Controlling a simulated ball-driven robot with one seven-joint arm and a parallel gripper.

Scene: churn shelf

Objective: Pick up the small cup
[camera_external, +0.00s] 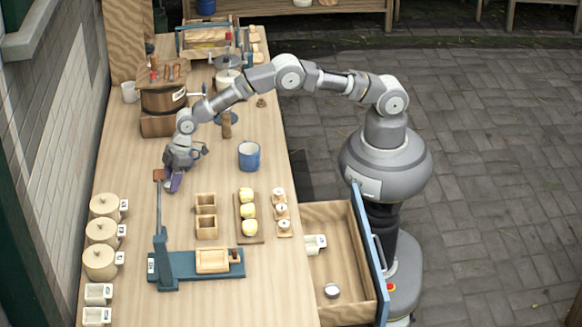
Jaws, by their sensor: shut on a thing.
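My gripper (174,180) is low over the left part of the wooden table, pointing down. It is shut on a small purplish thing, mostly hidden by the jaws; I cannot tell if this is the small cup. A blue mug (249,157) stands upright to the right of my gripper, apart from it. A white cup (130,92) stands at the table's far left edge. A small round whitish piece (332,291) lies in the open drawer; its kind is unclear.
A lever's wooden handle (159,175) rises close left of my gripper, from a blue press (185,266). Lidded pots (100,262) line the left edge. Wooden boxes (206,226) and a tray of yellow pieces (248,209) stand in front. The drawer (345,243) juts out right.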

